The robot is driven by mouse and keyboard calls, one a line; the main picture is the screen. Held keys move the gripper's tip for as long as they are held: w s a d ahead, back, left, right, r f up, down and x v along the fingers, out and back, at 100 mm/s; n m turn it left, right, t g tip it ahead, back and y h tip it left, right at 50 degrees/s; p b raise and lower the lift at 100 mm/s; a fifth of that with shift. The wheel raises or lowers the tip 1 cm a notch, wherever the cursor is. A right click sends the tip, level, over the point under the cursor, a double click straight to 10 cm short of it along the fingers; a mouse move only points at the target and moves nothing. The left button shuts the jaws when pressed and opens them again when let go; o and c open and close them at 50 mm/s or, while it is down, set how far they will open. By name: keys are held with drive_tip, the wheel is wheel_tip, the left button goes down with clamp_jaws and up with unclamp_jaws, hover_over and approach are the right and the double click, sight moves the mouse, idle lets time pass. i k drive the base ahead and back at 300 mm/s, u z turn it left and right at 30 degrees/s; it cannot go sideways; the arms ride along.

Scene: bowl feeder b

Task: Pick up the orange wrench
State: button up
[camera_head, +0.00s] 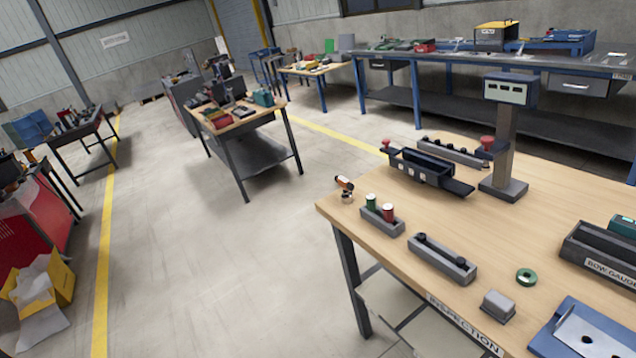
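I cannot make out an orange wrench for certain in this view. A small orange and black item (344,184) with a pale lower part sits at the far left corner of the wooden inspection table (540,195). It is too small to tell what it is. My gripper is not in view.
The inspection table also holds a post with a display box (507,90), a dark tray (422,166), a grey block with green and red knobs (382,221) and a green ring (526,277). Another workbench (238,122) stands beyond. Open grey floor (215,260) lies left.

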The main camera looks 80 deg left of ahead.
sight(347, 196)
drive_tip(key=u, duration=2.2)
drive_tip(key=i, duration=1.6)
drive_tip(key=z, duration=0.35)
